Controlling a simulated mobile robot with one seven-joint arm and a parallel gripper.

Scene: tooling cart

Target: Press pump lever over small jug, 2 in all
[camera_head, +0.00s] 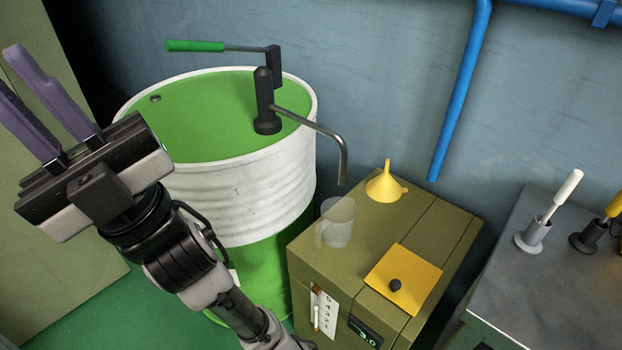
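The pump lever (195,46) has a green grip and stands roughly level, pointing left from the dark pump body (265,100) on the drum. The pump's bent grey spout (325,132) reaches right, its end above the small clear jug (338,224). The jug stands upright on the olive box and looks empty, though its inside is hard to read. My gripper (10,76) is at the far left, left of the drum and apart from the lever. Its two purple fingers are spread with nothing visible between them; one tip is cut off by the picture edge.
The green and white drum (220,205) stands behind my arm. The olive box (440,235) carries a yellow funnel (385,186), a yellow plate (412,272) with a dark knob, and a display (365,332) reading about 3.0. A grey cart (545,290) stands right; a blue pipe (465,85) hangs behind.

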